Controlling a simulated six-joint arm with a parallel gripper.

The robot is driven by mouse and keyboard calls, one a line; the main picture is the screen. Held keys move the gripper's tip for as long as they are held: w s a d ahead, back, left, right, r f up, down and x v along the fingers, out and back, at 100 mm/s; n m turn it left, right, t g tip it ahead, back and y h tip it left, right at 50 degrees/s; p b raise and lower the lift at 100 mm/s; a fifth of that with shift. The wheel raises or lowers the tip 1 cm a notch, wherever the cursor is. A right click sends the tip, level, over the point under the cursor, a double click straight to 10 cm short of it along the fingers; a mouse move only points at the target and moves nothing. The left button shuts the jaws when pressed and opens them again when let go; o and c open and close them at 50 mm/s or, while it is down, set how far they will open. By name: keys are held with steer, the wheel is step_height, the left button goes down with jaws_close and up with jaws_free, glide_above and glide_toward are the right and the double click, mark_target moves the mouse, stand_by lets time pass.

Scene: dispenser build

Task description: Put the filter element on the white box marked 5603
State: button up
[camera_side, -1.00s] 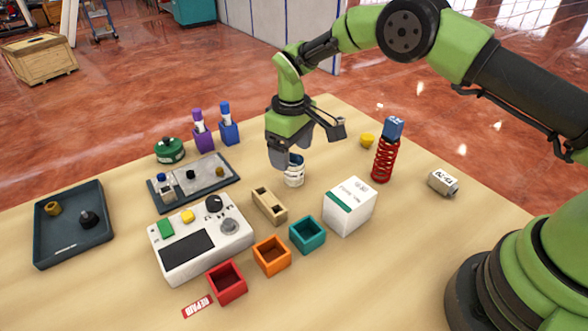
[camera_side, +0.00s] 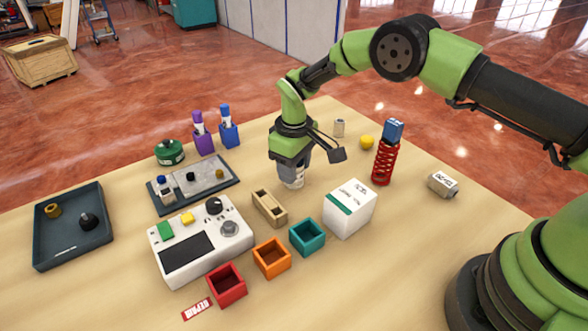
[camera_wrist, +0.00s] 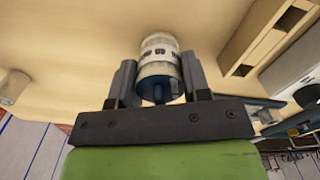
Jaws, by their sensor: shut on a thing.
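A white cylinder with a dark-marked band and a blue end (camera_wrist: 158,62), which looks like the filter element, is between the fingers of my gripper (camera_wrist: 158,78). In the side view its white lower part (camera_side: 292,184) shows at the table top, below my gripper (camera_side: 291,172); its upper part is hidden by the fingers. My gripper points down and is shut on it. The white box (camera_side: 349,208) with a green stripe stands to the right and nearer the camera, its top clear. Its print is too small to read.
A red spring (camera_side: 384,161) with a blue top stands behind the box. A beige cylinder (camera_side: 339,127) and yellow knob (camera_side: 367,142) stand farther back. A grey labelled part (camera_side: 443,184) lies right.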

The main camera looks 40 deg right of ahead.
steer(key=r, duration=1)
steer(key=shift+s+r, duration=0.2)
steer(key=shift+s, duration=0.05)
steer(key=s+r+m, duration=0.2)
steer(key=s+r, duration=0.3)
steer(key=s, duration=0.1)
steer(key=r+m, duration=0.2)
glide_above(351, 195)
step_height(351, 195, down, 6)
steer(key=shift+s+r, duration=0.1)
steer(key=shift+r, duration=0.05)
steer(key=shift+f, duration=2.25)
steer(key=shift+f, duration=0.15)
steer(key=o, duration=1)
